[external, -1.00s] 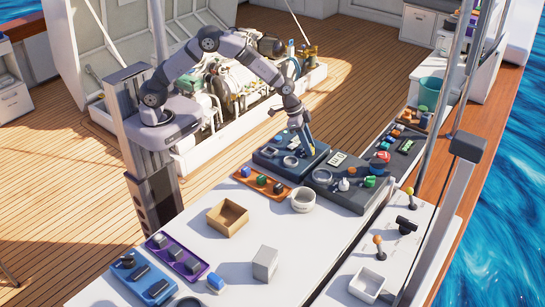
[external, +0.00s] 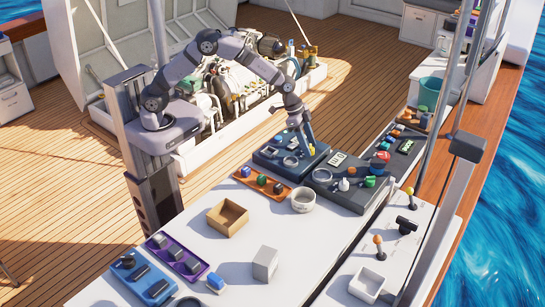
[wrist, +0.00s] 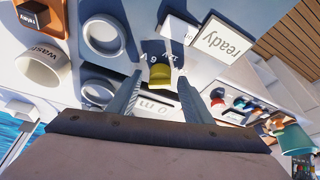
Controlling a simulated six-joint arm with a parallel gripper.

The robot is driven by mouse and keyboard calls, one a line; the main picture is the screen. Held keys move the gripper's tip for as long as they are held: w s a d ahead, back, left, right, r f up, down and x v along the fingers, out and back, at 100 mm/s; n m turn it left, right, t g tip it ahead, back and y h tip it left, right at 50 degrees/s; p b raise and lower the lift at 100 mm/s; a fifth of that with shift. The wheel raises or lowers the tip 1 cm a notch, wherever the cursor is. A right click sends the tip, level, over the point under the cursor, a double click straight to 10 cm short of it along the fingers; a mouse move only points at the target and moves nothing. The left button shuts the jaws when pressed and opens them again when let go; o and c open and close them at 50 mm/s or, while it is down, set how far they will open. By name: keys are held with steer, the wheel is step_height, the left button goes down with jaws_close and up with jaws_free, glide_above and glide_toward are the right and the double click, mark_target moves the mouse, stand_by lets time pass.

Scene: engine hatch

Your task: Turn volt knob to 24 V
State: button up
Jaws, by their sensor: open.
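The volt knob shows in the wrist view as a small yellow knob (wrist: 160,77) on a dark blue patch of the panel, with "12V" and "6" marks beside it. No 24 V mark is legible. My gripper (wrist: 158,71) is open, with one finger on each side of the knob; contact with it cannot be told. In the external view my gripper (external: 309,150) points down over the right part of the dark blue panel (external: 262,160), and the knob cannot be made out there.
A grey panel (external: 322,188) with coloured knobs adjoins on the right. A "ready" display (wrist: 222,40) and grey rings (wrist: 103,53) lie near the knob.

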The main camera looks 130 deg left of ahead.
steer(key=b+v, duration=0.2)
steer(key=v, duration=0.5)
steer(key=shift+d+r, duration=0.1)
steer(key=shift+d, duration=0.1)
stand_by(0.4)
steer(key=shift+m+g+h, duration=0.4)
steer(key=shift+m, duration=0.1)
steer(key=d, duration=0.3)
steer(key=s+d, duration=0.1)
steer(key=d, duration=0.3)
steer(key=s+d+f, duration=0.1)
steer(key=d, duration=0.3)
steer(key=shift+d, duration=0.2)
steer(key=s+d+f+m+g, duration=0.1)
steer(key=s+d+f, duration=0.1)
steer(key=s+d, duration=0.8)
steer(key=s+d+f+m+g, duration=0.1)
steer(key=s+d+f+g, duration=0.1)
steer(key=s+d, duration=0.7)
steer(key=shift+s+d+f, duration=0.4)
steer(key=shift+d+f, duration=0.05)
